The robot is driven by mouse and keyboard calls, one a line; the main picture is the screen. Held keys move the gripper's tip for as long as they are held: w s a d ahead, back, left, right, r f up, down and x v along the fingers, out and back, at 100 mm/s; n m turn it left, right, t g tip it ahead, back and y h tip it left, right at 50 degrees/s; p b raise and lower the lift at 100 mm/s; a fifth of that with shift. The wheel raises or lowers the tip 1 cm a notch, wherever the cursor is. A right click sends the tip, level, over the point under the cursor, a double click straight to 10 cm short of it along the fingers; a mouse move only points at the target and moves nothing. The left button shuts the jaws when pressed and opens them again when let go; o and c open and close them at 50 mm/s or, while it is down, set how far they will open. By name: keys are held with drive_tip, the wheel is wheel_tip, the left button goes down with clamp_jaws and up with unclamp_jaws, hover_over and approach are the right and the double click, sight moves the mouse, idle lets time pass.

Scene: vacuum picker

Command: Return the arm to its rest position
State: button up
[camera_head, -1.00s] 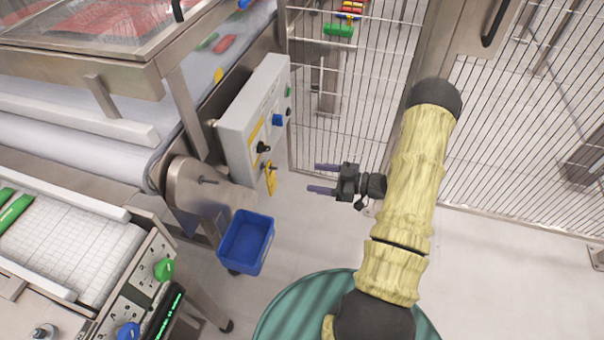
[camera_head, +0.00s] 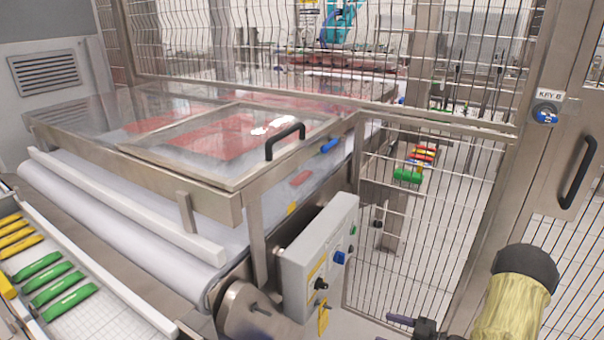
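My gripper (camera_head: 390,328) is at the bottom edge of the head view, right of centre, and partly cut off. One dark finger shows, with a trace of the second below it at the frame edge. The fingers look apart, with nothing seen between them. My arm, in a yellowish sleeve (camera_head: 508,308) with a dark joint cap (camera_head: 527,266), rises at the lower right. The gripper is to the right of the grey control box and in front of the wire fence, apparently clear of both.
A grey control box (camera_head: 318,252) with knobs stands left of my gripper. A conveyor (camera_head: 120,225) under a clear hood with a black handle (camera_head: 284,141) fills the left. A wire fence (camera_head: 425,265) and a gate with a KEY 6 switch (camera_head: 545,114) close the back and right.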

drive_tip(key=w+a+r+m+h, duration=0.2)
drive_tip(key=w+r+m+h, duration=0.2)
drive_tip(key=w+r+h, duration=0.45)
drive_tip(key=s+a+r+m+g+h+p, duration=0.15)
drive_tip(key=s+a+r+m+g, duration=0.35)
drive_tip(key=s, duration=0.6)
drive_tip(key=s+a+r+m+g+h+b, duration=0.1)
drive_tip(key=s+a+r+m+g+h, duration=0.2)
drive_tip(key=s+a, duration=0.5)
wheel_tip(320, 180, up, 23)
drive_tip(key=s+d+n+t+p, duration=0.1)
drive_tip(key=d+p, duration=0.1)
drive_tip(key=p, duration=2.1)
drive_tip(key=shift+s+r, duration=0.2)
drive_tip(key=shift+s, duration=0.2)
